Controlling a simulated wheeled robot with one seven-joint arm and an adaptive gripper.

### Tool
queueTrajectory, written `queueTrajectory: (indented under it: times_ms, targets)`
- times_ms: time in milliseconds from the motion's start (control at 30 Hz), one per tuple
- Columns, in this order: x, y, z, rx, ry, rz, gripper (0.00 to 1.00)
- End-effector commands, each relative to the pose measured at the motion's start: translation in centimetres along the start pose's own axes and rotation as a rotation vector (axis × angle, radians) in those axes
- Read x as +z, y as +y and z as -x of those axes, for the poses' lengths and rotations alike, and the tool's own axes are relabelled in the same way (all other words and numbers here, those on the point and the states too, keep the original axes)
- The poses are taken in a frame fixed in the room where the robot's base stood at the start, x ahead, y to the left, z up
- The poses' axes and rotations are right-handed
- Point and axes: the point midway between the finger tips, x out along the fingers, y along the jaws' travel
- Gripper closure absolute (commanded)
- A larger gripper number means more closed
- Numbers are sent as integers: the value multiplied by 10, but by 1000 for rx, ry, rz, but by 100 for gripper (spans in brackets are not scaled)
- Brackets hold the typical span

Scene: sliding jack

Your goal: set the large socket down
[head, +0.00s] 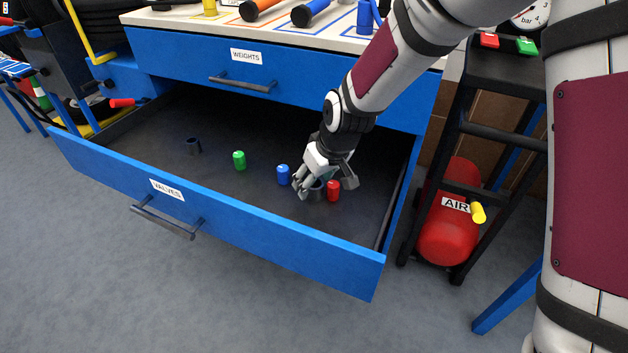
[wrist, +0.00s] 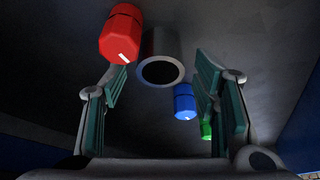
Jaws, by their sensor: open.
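The large socket is a dark grey hollow cylinder (wrist: 161,69) standing in the open drawer labelled VALVES, its round opening facing the wrist camera. In the head view the socket (head: 315,193) is partly hidden by my gripper. My gripper (head: 324,186) is low inside the drawer at its right side. In the wrist view its two teal-padded fingers (wrist: 164,98) are spread apart, with the socket seen between and beyond them. I cannot tell whether a finger touches it. The socket looks upright and rests on the drawer floor.
A red cap (head: 333,190) stands close right of the socket, a blue one (head: 283,174) close left, and a green one (head: 239,160) further left. Another dark cylinder (head: 193,146) stands far left. The drawer front (head: 240,221) and WEIGHTS drawer (head: 270,75) bound the space.

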Motion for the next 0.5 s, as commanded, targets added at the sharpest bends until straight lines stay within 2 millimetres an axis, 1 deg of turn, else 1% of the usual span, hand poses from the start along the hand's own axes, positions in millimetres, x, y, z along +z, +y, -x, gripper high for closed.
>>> queueTrajectory:
  times_ms: [33,300,400,500]
  targets:
    - [-2,1,13,2,3,-1,45]
    - [-2,0,70,2,4,-1,45]
    - [-1,0,86,2,3,0,45]
    - [-1,0,98,1,2,0,45]
